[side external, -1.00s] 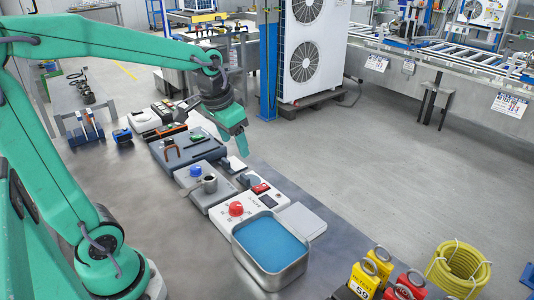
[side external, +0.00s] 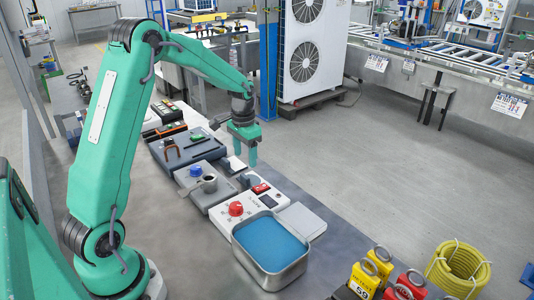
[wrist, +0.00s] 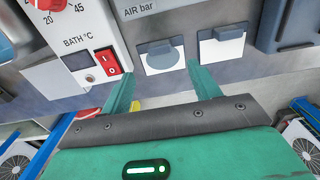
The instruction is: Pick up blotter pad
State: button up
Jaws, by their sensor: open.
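I cannot tell for certain which thing is the blotter pad. Two white square pads lie beside the stations: one carries a grey round-sided piece (wrist: 160,57), the other a grey angular piece (wrist: 222,46). A plain pale grey flat slab (side external: 301,220) lies right of the blue-filled bath in the side view. My gripper (side external: 246,160) is open and empty, pointing down near the white square pads. In the wrist view my gripper's fingers (wrist: 160,72) are apart, with the round-sided piece just beyond the gap. No contact shows.
A metal bath (side external: 270,250) of blue liquid stands at the front beside a white control panel with a red knob (side external: 236,208). A grey station with a blue knob (side external: 196,171) stands behind. Yellow and red tagged weights (side external: 370,272) stand at front right. The floor beyond the bench is open.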

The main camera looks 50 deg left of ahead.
aim_at(246, 176)
jog(key=shift+w+a+f, duration=0.1)
jog(key=shift+a+f, duration=0.15)
jog(key=shift+f, duration=0.15)
jog(key=shift+f, duration=1.25)
jog(key=shift+f, duration=0.1)
jog(key=shift+d+f, duration=0.2)
jog(key=shift+f, duration=2.3)
jog(key=shift+c, duration=0.4)
jog(key=c, duration=1)
